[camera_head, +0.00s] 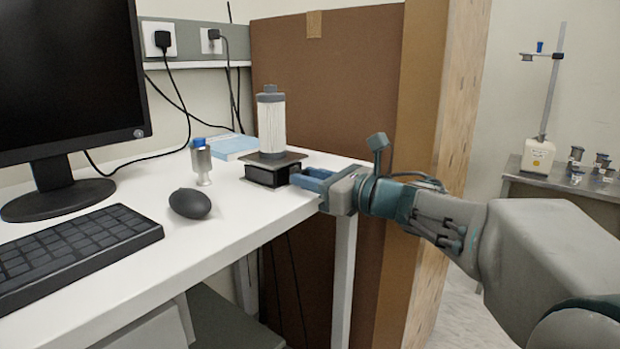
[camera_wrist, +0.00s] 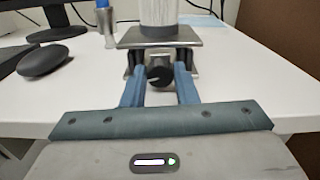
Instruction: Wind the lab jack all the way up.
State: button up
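The lab jack (camera_head: 270,176) stands near the right edge of the white desk, low, with little height between its top plate and base. Its metal top plate shows in the wrist view (camera_wrist: 185,37). A white ribbed cylinder with grey ends (camera_head: 271,125) stands upright on the plate. The jack's round dark knob (camera_wrist: 159,76) faces my gripper (camera_wrist: 159,74). My gripper's blue fingers lie on either side of the knob, with a narrow gap seeming to show beside it. In the head view my gripper (camera_head: 305,181) reaches the jack from the right; the knob is hidden there.
A metal vial with a blue top (camera_head: 201,162) stands left of the jack, and a light blue book (camera_head: 230,147) lies behind. A mouse (camera_head: 190,203), keyboard (camera_head: 70,250) and monitor (camera_head: 70,80) are further left. A brown panel (camera_head: 330,80) rises behind the desk's right end.

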jog(key=shift+m, duration=1.6)
jog(key=shift+d, duration=0.1)
jog(key=o, duration=1)
jog(key=p+v, duration=0.2)
jog(key=v, duration=1.1)
jog(key=shift+s+d, duration=0.2)
jog(key=shift+d, duration=0.05)
